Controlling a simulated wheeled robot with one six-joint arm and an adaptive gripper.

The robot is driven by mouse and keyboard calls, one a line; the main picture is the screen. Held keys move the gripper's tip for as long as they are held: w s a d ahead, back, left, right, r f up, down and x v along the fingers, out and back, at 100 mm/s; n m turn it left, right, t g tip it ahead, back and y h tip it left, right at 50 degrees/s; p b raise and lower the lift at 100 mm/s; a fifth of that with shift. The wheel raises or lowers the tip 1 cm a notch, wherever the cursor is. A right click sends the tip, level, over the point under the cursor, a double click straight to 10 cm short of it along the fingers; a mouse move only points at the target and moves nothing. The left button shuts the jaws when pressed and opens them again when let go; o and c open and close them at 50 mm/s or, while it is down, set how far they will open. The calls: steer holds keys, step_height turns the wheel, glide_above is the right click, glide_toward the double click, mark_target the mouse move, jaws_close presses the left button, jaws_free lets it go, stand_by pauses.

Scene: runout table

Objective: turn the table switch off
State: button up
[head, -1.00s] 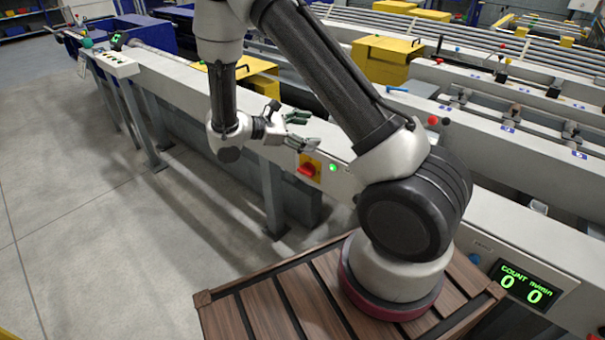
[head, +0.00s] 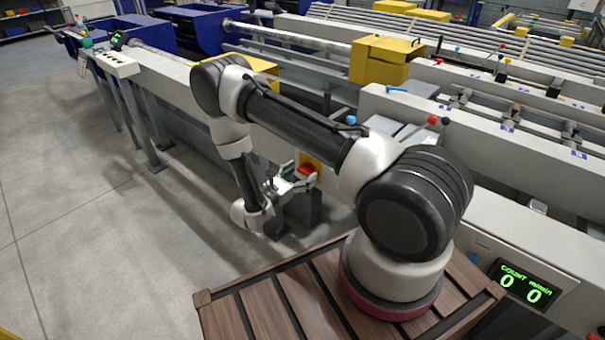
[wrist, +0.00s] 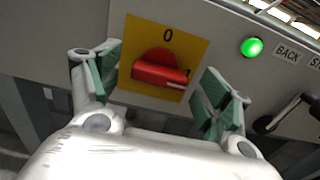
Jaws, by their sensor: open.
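The table switch (wrist: 160,72) is a red rotary handle on a yellow plate (wrist: 143,33), on the front of the table. In the wrist view, "0" is marked above it and a partly covered "1" at its right. The handle lies nearly level, its right end at the "1". The switch also shows in the head view (head: 307,169). My gripper (wrist: 166,82) is open, its green-padded fingers at the left and right of the handle with gaps visible. In the head view my gripper (head: 293,180) is in front of the plate. Whether it touches the panel cannot be told.
A lit green lamp (wrist: 251,47) is right of the switch, beside a "BACK" label (wrist: 287,54). A black lever (wrist: 288,114) sticks out below it. A counter display (head: 526,285) reading 0 and 0 is farther right. Open floor (head: 90,230) lies at the left.

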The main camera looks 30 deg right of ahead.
steer(key=shift+w+d, duration=0.2)
steer(key=shift+d, duration=0.25)
steer(key=c, duration=1)
